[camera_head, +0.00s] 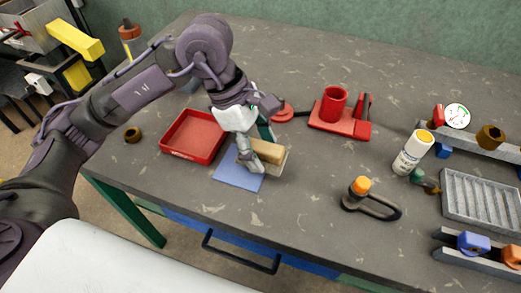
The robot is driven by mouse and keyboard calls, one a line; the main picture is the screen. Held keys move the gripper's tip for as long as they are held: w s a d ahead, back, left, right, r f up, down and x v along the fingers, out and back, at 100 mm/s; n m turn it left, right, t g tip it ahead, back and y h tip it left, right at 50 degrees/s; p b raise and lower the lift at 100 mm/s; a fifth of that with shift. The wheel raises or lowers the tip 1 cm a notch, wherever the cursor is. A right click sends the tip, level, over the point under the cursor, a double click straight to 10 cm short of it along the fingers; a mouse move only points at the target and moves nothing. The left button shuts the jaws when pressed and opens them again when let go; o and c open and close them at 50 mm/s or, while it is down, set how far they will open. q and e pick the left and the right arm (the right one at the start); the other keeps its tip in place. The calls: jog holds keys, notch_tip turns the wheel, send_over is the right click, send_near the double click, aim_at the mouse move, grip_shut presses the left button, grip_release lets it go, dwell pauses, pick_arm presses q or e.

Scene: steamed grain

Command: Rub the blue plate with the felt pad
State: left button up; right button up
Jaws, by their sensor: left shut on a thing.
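The blue plate (235,176) lies flat on the dark worktop, left of centre near the front edge. My left gripper (258,158) is over its right part, pointing down, shut on the felt pad (271,153), a tan block with a pale underside. The pad overlaps the plate's right part in the picture; I cannot tell whether it touches the plate. The gripper and pad hide part of the plate. My right gripper does not show.
A red tray (192,154) sits close to the plate's left. A red holder with a cup (334,104) stands behind to the right. A shackle (372,206), a white bottle (412,152) and a grey ribbed tray (481,197) are farther right. Bare worktop lies between pad and shackle.

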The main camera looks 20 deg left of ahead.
pick_arm(q)
jog(key=shift+r, duration=0.6)
jog(key=shift+r+p, duration=0.7)
jog(key=shift+r, duration=0.85)
